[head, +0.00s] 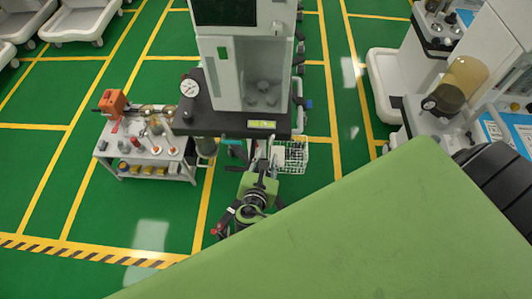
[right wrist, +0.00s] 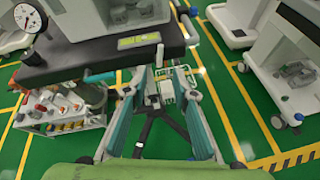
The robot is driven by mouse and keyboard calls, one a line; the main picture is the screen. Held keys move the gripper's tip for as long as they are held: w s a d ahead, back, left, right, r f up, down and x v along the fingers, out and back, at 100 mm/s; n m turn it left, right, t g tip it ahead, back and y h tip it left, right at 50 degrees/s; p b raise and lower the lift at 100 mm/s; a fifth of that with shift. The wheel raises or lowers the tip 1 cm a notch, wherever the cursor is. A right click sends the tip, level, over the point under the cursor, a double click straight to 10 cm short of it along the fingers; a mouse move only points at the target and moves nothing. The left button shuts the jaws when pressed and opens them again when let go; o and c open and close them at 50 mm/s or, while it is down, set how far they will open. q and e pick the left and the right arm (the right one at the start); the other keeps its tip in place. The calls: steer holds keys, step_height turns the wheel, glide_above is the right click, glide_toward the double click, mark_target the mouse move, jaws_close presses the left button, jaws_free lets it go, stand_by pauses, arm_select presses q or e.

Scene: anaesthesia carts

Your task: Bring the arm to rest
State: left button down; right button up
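My right gripper (head: 258,152) shows in the middle of the head view, in front of the dark shelf edge of a tall white anaesthesia cart (head: 226,70). In the right wrist view its two teal-grey fingers (right wrist: 162,74) stand apart, with nothing seen held between them. Black bars and a wire basket (right wrist: 172,88) show beyond the gap. The fingertips lie close below the cart's shelf (right wrist: 97,52) in the picture; I cannot tell whether they touch it. My own large green arm part covers the lower right of the head view. My left gripper is not in view.
A low trolley (head: 150,165) with bottles and an orange device stands left of the cart. Another white machine (head: 420,50) stands at the right. White carts (head: 85,20) stand at the far left. Green floor (head: 110,215) with yellow lines is clear at the lower left.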

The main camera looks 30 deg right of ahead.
steer(key=shift+s+a+r, duration=0.25)
steer(key=shift+s+a, duration=0.05)
steer(key=shift+s, duration=0.1)
steer(key=s+f+m+g+y+b, duration=0.15)
steer(key=s+f, duration=0.25)
steer(key=f, duration=0.6)
steer(key=s+f+m+g+y+b, duration=0.1)
steer(key=s+f+m+g+b, duration=0.3)
steer(key=f, duration=0.6)
steer(key=s+f+m+y+b, duration=0.15)
steer(key=s+f, duration=0.35)
steer(key=f, duration=0.5)
steer(key=s+d+f+m+g+y+b, duration=0.1)
steer(key=s+f+m+g+y+b, duration=0.1)
steer(key=s+f+m, duration=0.6)
steer(key=s+d+f+m+g+y+b, duration=0.1)
steer(key=s+f+m+b, duration=0.3)
steer(key=s+f+m, duration=0.4)
steer(key=s+f+g+y, duration=0.1)
steer(key=s+f, duration=0.2)
steer(key=s, duration=0.4)
steer(key=shift+s+m, duration=0.2)
steer(key=shift+m, duration=0.2)
